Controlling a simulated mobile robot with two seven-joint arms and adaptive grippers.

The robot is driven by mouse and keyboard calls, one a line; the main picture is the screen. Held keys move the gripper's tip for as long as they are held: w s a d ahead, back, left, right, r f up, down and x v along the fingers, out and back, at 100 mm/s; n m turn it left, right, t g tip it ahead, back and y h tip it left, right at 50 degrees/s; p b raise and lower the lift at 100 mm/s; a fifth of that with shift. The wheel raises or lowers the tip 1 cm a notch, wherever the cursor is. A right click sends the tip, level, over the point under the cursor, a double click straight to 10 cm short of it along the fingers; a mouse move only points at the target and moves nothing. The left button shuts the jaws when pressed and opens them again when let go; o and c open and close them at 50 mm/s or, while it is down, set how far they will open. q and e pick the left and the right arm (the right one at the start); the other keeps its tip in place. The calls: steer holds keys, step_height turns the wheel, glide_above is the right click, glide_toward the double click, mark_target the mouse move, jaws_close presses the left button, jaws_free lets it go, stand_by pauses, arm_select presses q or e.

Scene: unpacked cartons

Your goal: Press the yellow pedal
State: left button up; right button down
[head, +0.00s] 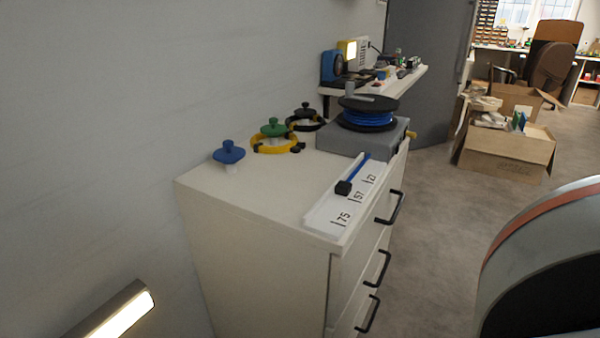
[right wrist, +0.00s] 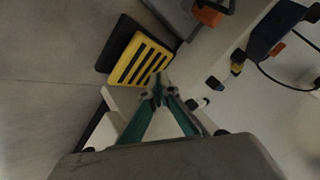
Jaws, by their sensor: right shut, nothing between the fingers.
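The yellow pedal (right wrist: 136,62) shows in the right wrist view, upper left of centre. It is a yellow plate with black slots, with a dark part along its left side. My right gripper (right wrist: 159,88) is shut and empty, its green fingers meeting at dark tips. The tips appear just beside the pedal's lower right corner in the picture. I cannot tell how far apart they are in depth, and no contact is clear. The pedal does not show in the head view. My left gripper is in neither view.
In the head view a white drawer cabinet (head: 255,205) stands by the wall, holding a blue knob (head: 229,152), a cable reel (head: 367,115) and a numbered strip. Cartons (head: 506,150) stand open on the grey floor (head: 440,230), which is clear in front of the drawers.

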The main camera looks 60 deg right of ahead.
steer(key=shift+f, duration=0.1)
stand_by(0.4)
steer(key=shift+f, duration=0.4)
steer(key=shift+s+a+f, duration=0.1)
steer(key=shift+f, duration=0.4)
stand_by(0.4)
steer(key=shift+w+r+p, duration=0.2)
steer(key=shift+r+p, duration=0.55)
steer(key=shift+r, duration=0.25)
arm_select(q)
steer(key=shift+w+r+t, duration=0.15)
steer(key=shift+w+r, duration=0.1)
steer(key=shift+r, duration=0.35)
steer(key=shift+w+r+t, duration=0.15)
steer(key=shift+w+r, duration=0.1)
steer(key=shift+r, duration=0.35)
arm_select(e)
steer(key=shift+s, duration=0.1)
